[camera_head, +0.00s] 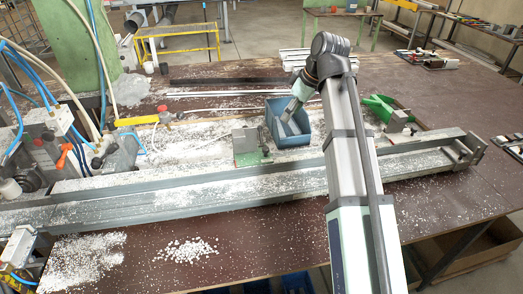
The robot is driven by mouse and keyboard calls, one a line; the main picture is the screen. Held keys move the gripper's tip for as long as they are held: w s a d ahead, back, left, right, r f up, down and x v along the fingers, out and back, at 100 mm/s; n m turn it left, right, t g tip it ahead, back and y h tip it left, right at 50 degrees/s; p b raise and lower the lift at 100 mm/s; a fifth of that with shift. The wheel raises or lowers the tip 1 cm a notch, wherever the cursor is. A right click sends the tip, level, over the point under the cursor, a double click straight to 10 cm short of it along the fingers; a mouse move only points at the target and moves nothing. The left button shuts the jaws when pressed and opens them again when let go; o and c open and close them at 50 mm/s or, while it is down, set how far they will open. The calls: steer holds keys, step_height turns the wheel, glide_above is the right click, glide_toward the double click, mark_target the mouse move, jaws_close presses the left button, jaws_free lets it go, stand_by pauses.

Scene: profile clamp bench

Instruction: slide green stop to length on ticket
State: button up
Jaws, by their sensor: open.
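A metal block with a green face, likely the green stop (246,144), sits on the long grey profile rail (120,200), left of the blue bin. My arm reaches over the bench and bends down at the back. My gripper (284,116) is small and dim at the blue bin (291,137), right of and apart from the green stop. It looks open, with nothing seen in it. I cannot tell whether it is inside the bin or in front of it. I cannot make out a ticket or any length marks.
A bright green part (378,107) and a metal block (398,121) are right of my arm. An end block (464,148) closes the rail's right end. Hoses and clamp hardware (75,145) crowd the left. White chips (185,249) litter the bench. Loose bars (225,93) lie behind.

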mark_target(266, 148)
steer(key=p+x, duration=0.1)
steer(key=x, duration=0.4)
steer(key=s+a+p+x, duration=0.1)
steer(key=x, duration=0.5)
steer(key=p+x, duration=0.1)
steer(key=x, duration=0.5)
steer(key=shift+s+a, duration=0.25)
steer(key=shift+a, duration=0.1)
jaws_close()
